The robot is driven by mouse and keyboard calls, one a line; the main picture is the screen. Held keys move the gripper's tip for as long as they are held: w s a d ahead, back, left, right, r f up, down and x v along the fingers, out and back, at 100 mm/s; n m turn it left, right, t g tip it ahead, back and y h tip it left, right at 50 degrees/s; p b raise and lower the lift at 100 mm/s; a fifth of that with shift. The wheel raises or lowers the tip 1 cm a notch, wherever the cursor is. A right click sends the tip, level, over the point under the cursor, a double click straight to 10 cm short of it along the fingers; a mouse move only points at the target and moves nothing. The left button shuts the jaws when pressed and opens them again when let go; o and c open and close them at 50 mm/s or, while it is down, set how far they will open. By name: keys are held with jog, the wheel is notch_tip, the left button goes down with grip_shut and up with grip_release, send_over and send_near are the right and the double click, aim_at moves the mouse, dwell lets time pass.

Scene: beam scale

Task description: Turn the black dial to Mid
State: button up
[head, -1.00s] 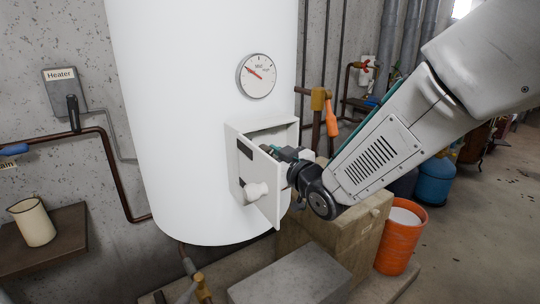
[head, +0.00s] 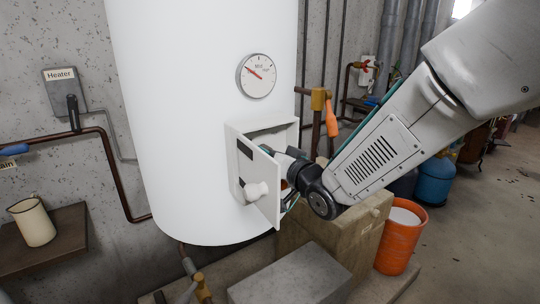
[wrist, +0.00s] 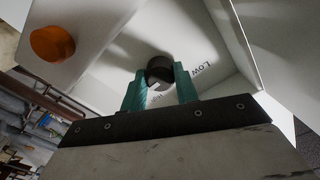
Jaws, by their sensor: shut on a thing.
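The black dial (wrist: 159,68) sits inside the small white box on the white tank, with "Low" printed to its right and a partly covered "High" below it in the wrist view. My gripper (wrist: 160,84) has its two teal fingers on either side of the dial and is shut on it. A pale mark shows on the dial's lower edge; the Mid label is not readable. In the head view the box's open door (head: 263,186) and my wrist hide the dial.
The white door with its knob (head: 256,191) stands open just left of my wrist. An orange round part (wrist: 52,43) is at upper left in the wrist view. A gauge (head: 256,76) is above the box. A stone block (head: 345,225) and orange bucket (head: 400,237) stand below right.

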dwell(0.3)
jog(key=o, duration=1)
jog(key=v, duration=0.8)
jog(key=shift+w, duration=0.1)
